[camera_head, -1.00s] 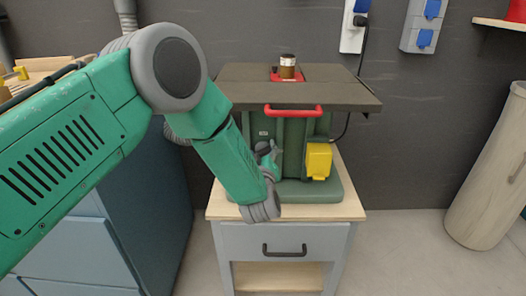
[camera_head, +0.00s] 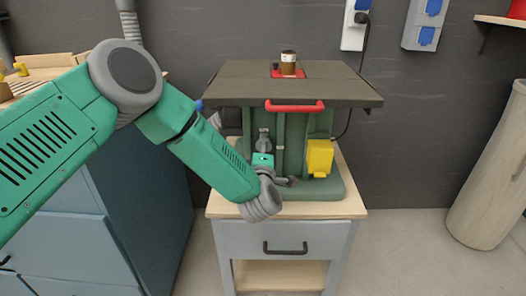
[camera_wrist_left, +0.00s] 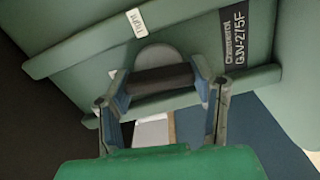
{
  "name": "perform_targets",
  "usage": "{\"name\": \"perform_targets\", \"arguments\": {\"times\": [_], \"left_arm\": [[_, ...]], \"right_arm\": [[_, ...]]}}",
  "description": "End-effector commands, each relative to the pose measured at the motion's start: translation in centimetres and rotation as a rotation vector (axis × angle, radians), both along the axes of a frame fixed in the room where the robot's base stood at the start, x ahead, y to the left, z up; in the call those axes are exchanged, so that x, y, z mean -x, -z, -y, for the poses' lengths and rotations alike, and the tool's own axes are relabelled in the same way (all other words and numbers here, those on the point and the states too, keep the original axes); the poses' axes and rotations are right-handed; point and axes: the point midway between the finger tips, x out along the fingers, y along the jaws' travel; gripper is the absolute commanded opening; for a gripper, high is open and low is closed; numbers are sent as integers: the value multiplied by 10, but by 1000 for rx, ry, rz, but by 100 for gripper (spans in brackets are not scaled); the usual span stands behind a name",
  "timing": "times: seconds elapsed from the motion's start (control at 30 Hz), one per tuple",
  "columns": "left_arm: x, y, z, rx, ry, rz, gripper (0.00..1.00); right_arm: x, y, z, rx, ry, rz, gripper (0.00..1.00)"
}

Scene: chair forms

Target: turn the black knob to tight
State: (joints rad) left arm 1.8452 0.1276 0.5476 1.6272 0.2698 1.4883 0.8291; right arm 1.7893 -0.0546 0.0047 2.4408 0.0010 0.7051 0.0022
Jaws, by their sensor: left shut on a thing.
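The black knob (camera_wrist_left: 160,80) is a dark cylinder in front of a rounded grey-green plate on the green machine, seen in the left wrist view. My left gripper (camera_wrist_left: 164,82) has its fingers on both ends of the knob and is shut on it. A small white label (camera_wrist_left: 136,22), seemingly reading "tight", is above left of the knob. In the head view my left gripper (camera_head: 264,135) points up against the front of the green machine (camera_head: 293,145), under the dark tabletop. The knob is not clear there. My right gripper is not in view.
A red handle (camera_head: 294,107) runs along the tabletop (camera_head: 235,90) front, above my gripper. A yellow box (camera_head: 319,157) is close to its right. The machine stands on a wooden-topped cabinet (camera_head: 345,207). A blue cabinet (camera_head: 150,200) is below my arm.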

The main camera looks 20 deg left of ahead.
Motion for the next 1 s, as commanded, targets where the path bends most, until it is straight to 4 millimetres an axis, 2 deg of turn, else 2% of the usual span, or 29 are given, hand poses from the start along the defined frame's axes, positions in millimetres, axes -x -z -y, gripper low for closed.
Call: {"name": "perform_targets", "arguments": {"times": [0.03, 0.33, 0.87, 0.9, 0.93, 1.0], "left_arm": [[2, 5, -1, 25, -2, -2, 22], [2, 6, -1, 127, -2, 26, 22], [2, 7, -1, 147, -1, 29, 22], [2, 7, -1, 146, -2, 28, 61], [2, 7, -1, 146, -1, 28, 72], [2, 6, -1, 146, -1, 31, 72]], "right_arm": [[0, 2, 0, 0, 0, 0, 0], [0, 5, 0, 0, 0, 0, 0], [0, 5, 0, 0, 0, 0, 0], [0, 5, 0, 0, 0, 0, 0], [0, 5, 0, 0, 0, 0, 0], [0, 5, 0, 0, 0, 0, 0]]}}
